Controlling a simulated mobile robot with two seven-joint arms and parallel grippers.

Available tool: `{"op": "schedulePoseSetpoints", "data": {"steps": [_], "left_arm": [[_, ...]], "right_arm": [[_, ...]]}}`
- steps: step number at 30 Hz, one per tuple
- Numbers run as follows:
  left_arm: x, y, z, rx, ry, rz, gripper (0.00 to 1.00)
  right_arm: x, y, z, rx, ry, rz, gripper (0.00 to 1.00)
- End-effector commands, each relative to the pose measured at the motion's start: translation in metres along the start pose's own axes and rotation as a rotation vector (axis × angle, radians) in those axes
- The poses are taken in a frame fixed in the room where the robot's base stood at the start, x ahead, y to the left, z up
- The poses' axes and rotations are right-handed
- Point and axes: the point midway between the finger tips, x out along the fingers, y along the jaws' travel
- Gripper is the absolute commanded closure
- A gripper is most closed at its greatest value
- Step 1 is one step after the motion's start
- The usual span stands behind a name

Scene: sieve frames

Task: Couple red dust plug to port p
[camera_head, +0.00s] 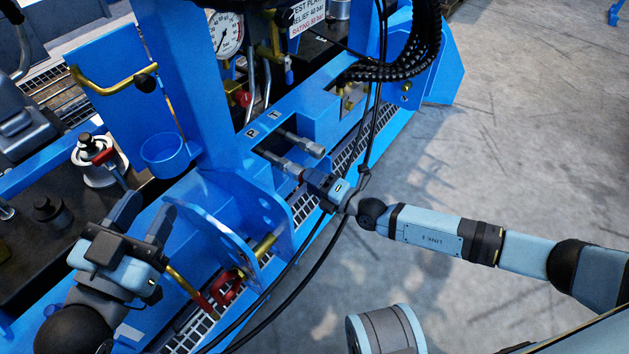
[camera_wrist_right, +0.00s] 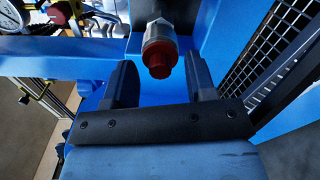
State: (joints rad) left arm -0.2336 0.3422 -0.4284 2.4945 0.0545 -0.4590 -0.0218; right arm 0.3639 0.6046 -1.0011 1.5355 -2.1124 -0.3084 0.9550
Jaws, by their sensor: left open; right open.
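The red dust plug (camera_wrist_right: 161,62) sits on the end of a metal hydraulic fitting (camera_wrist_right: 157,30) in the right wrist view, in line with it. In the head view it shows as a small red spot (camera_head: 301,174) at the end of the nearer of two fittings (camera_head: 283,163), on the side of the label P (camera_head: 251,132). My right gripper (camera_head: 312,183) is open, with one finger on each side of the plug and a visible gap to both. My left gripper (camera_head: 145,213) is open and empty, over the blue frame at the lower left.
The second fitting (camera_head: 300,144) lies close beside the first. Black hoses (camera_head: 372,115) hang near my right gripper. A blue lug plate (camera_head: 232,232), a blue cup (camera_head: 166,153) and a red-handled valve (camera_head: 103,157) stand around my left gripper. Open floor lies right.

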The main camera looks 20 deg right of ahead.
Motion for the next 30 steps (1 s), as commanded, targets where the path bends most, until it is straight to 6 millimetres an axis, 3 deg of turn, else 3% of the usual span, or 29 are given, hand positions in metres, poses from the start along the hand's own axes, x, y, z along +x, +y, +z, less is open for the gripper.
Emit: {"op": "schedulePoseSetpoints", "data": {"steps": [4,8,21,30], "left_arm": [[0.0,0.0,-0.002,-0.002,0.0,0.001,0.57],[0.001,0.0,-0.005,-0.014,-0.007,0.003,0.57],[-0.004,0.011,-0.001,-0.143,-0.076,0.008,0.57],[-0.005,0.013,0.001,-0.167,-0.095,0.01,0.57]], "right_arm": [[-0.005,0.0,0.001,-0.001,0.0,-0.001,0.49],[-0.023,0.001,0.001,-0.001,0.001,-0.002,0.49],[-0.117,0.001,0.001,0.0,0.001,-0.003,0.49],[-0.138,0.0,0.0,0.0,0.0,0.0,0.49]]}}
